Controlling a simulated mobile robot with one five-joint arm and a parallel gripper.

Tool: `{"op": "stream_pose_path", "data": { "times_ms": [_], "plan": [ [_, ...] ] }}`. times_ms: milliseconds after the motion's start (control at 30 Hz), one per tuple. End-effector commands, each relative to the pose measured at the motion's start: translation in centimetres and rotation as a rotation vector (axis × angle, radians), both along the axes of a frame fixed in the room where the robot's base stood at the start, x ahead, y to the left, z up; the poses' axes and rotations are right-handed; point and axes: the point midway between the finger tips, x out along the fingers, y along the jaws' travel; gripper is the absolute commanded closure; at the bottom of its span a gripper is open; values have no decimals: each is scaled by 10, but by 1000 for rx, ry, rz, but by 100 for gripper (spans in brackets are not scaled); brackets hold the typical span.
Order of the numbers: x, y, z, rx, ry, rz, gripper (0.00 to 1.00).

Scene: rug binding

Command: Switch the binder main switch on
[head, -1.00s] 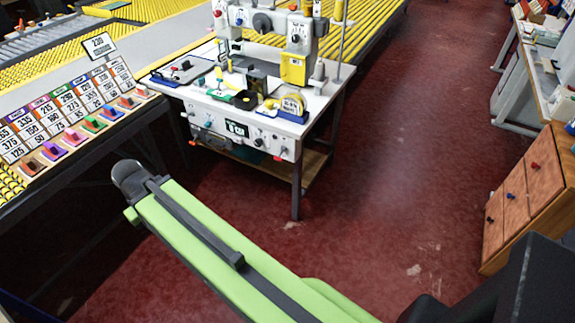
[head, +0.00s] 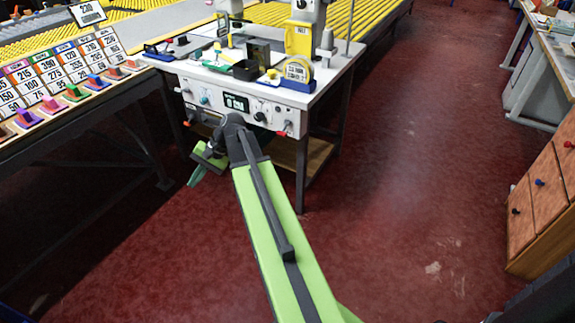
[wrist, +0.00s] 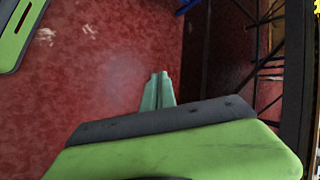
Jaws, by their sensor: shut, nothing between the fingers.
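The binder's white front panel (head: 220,97) is below the tabletop in the head view, with a small lit display (head: 236,103), a teal knob (head: 204,99), a black knob (head: 260,116) and small red parts at its lower corners. I cannot tell which of these is the main switch. My gripper (head: 195,177) is in front of and below the panel's left part, apart from it, tilted downward. Its teal fingers (wrist: 158,76) are shut and empty against red floor in the wrist view, where no panel shows.
The binder table (head: 330,78) carries a yellow tape measure (head: 297,72) and small tools. A rack of numbered cards (head: 50,70) stands at the left. A wooden drawer cabinet (head: 540,200) is at the right. The red floor between is clear.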

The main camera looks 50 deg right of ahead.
Motion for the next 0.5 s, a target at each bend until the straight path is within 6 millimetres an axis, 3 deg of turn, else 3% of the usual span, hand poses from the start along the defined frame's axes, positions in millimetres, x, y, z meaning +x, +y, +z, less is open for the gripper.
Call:
{"op": "stream_pose_path", "data": {
  "times_ms": [33, 167, 267, 367, 500],
  "plan": [
    [11, -32, -44, 75, -12, -88, 100],
    [22, -109, -72, 302, -52, -305, 100],
    [20, -178, -91, 480, -95, -455, 100],
    [6, -252, -106, 661, -149, -590, 100],
    [-34, -355, -121, 905, -238, -735, 100]
  ]
}}
